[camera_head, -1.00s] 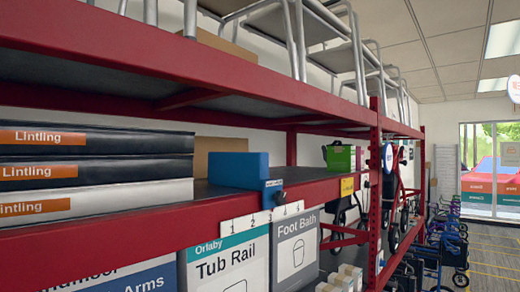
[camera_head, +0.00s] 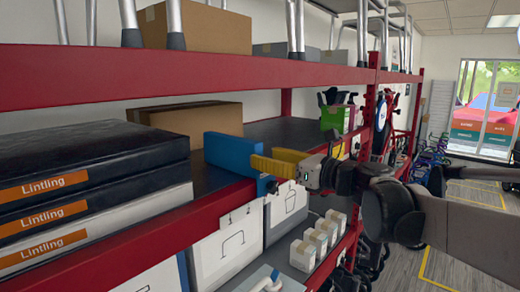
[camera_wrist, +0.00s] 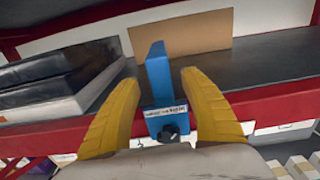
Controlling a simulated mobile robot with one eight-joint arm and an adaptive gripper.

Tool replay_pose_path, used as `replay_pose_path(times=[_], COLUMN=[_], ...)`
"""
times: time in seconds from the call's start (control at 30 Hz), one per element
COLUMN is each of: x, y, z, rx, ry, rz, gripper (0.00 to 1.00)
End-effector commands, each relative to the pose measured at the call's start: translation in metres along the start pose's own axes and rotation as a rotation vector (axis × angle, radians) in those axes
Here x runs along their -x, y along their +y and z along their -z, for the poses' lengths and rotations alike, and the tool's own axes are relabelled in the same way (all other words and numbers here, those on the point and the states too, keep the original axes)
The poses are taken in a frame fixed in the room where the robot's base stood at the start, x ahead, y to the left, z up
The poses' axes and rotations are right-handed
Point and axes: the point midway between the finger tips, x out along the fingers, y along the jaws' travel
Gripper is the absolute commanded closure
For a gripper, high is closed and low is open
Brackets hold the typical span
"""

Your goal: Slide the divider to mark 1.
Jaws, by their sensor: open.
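The blue divider (camera_head: 232,155) stands upright on the middle shelf (camera_head: 212,178), just right of the stacked Lintling boxes. In the wrist view the divider (camera_wrist: 158,75) shows end-on, with a small white label and a dark round knob (camera_wrist: 168,132) on its front. My gripper (camera_head: 275,163) has yellow fingers and is at the divider's front end. In the wrist view the open fingers of my gripper (camera_wrist: 160,80) lie on either side of the divider, with gaps visible. A pale strip (camera_head: 240,213) hangs on the shelf's front edge; its numbers are not readable now.
Lintling boxes (camera_head: 95,165) fill the shelf's left side, with a brown carton (camera_head: 197,123) behind. The shelf right of the divider is clear up to a green item (camera_head: 332,117). A red upper beam (camera_head: 190,80) runs above. Bins and small boxes (camera_head: 318,238) sit below.

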Motion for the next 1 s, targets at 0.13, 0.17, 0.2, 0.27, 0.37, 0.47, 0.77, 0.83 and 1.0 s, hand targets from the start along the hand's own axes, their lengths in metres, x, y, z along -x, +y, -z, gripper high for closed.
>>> replay_pose_path(times=[0.13, 0.17, 0.2, 0.27, 0.37, 0.47, 0.77, 0.83, 1.0], x=[-0.027, -0.031, -0.035, -0.041, -0.046, -0.047, -0.047, -0.047, -0.047], y=[0.001, 0.001, 0.000, 0.001, 0.001, 0.000, 0.000, 0.000, 0.000], z=[-0.002, -0.002, -0.002, -0.001, -0.001, 0.000, 0.000, 0.000, 0.000], rx=[0.001, 0.001, 0.001, 0.002, 0.002, 0.002, 0.002, 0.002, 0.002], ry=[0.000, 0.000, 0.000, 0.000, 0.001, 0.001, 0.001, 0.001, 0.000], rz=[-0.003, -0.003, -0.001, -0.001, -0.001, 0.000, 0.000, 0.000, 0.000], gripper=[0.48, 0.48, 0.48, 0.48, 0.48, 0.48, 0.86, 1.00, 1.00])
